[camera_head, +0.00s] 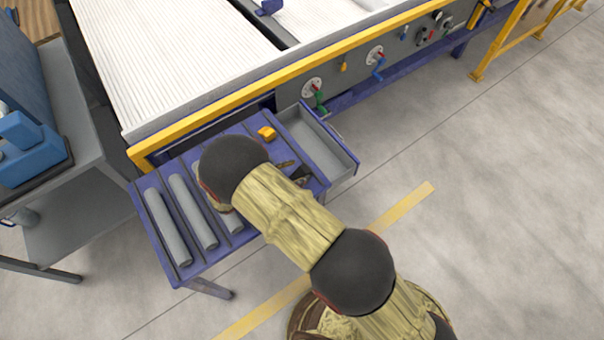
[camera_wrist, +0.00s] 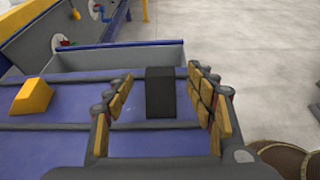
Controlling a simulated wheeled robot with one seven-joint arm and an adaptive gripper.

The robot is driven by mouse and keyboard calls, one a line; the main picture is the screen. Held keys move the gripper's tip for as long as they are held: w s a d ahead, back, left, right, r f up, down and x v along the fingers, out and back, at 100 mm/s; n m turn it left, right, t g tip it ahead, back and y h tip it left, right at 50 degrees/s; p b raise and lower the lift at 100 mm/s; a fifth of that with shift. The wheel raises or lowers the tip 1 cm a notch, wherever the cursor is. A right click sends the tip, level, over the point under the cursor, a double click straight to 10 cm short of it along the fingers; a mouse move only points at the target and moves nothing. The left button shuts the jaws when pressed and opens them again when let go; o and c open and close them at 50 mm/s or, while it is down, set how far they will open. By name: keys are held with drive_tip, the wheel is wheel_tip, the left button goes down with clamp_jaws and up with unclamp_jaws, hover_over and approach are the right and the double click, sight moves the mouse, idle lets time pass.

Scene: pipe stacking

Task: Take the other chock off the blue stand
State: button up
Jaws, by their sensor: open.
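My gripper (camera_wrist: 160,78) is open over the blue stand (camera_wrist: 60,148). In the wrist view its fingers are on either side of a dark, black block-shaped chock (camera_wrist: 160,98), with gaps on both sides. A yellow wedge-shaped chock (camera_wrist: 32,97) lies on the stand to the left, outside the fingers. In the head view the yellow chock (camera_head: 266,133) is near the stand's back edge. My arm covers the middle of the stand there, and the dark chock is hard to tell from my fingers.
Grey pipes (camera_head: 168,228) lie in rows on the stand's left part. A grey open tray (camera_head: 318,140) adjoins the stand's right end. A large yellow-edged machine (camera_head: 240,93) stands behind. A grey bench (camera_head: 75,200) is at left. The floor at right is clear.

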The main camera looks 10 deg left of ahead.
sight(306, 168)
drive_tip(key=x, duration=0.3)
drive_tip(key=shift+w+d+f, duration=0.15)
drive_tip(key=shift+w+d, duration=0.05)
drive_tip(key=shift+w, duration=0.05)
drive_tip(key=c, duration=0.3)
drive_tip(key=c, duration=1)
